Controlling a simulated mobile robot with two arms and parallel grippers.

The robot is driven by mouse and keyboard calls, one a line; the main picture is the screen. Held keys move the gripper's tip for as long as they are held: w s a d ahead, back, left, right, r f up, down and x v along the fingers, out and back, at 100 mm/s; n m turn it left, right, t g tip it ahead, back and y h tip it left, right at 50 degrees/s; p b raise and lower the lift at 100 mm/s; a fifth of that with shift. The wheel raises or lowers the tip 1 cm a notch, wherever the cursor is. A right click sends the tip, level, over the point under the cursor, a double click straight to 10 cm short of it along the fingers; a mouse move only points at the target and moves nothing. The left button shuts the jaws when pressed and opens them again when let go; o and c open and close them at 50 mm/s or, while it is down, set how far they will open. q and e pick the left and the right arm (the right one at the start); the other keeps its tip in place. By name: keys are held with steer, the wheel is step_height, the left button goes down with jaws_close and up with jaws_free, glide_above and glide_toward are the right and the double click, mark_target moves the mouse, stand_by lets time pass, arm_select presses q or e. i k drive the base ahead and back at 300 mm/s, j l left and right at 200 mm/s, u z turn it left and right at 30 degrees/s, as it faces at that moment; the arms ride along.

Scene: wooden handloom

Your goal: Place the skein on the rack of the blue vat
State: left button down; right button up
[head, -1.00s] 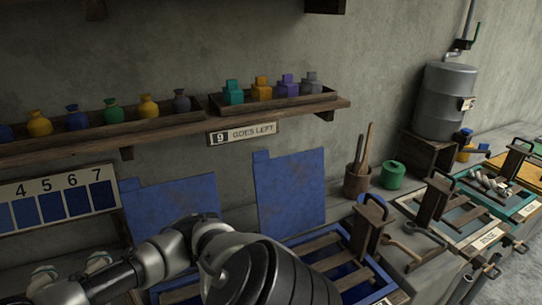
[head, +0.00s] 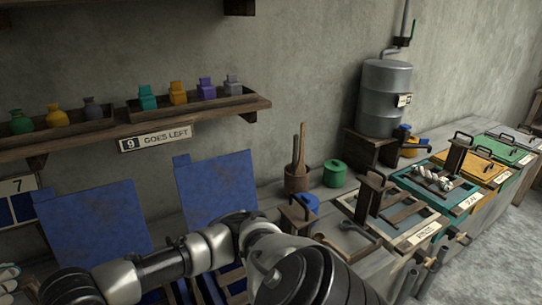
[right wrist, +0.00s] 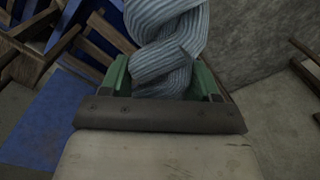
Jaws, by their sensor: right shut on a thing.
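My right gripper (right wrist: 165,85) is shut on a pale blue-grey twisted skein (right wrist: 170,40), between green finger pads. The skein stands out beyond the fingers and its far end is cut off by the picture's edge. Wooden slats (right wrist: 92,40) and blue surfaces show beside and below it at the left of the right wrist view. In the head view the blue vat's slatted wooden rack (head: 236,283) is mostly hidden behind my arm. Neither gripper can be made out in the head view.
Two blue boards (head: 215,190) lean against the wall. To the right are a wooden pot with sticks (head: 297,178), a green canister (head: 335,173), a pale-framed vat (head: 420,236) and a teal vat (head: 466,203) with a whitish skein (head: 432,179) on it. A shelf (head: 200,118) hangs above.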

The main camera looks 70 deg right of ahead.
mark_target(236, 273)
steer(key=i+z, duration=0.1)
steer(key=z, duration=0.3)
steer(key=i+l+z, duration=0.1)
steer(key=z, duration=0.35)
steer(key=i+z, duration=0.15)
steer(key=z, duration=0.25)
steer(key=i+j+z, duration=0.1)
steer(key=z, duration=0.35)
steer(key=i+j, duration=0.25)
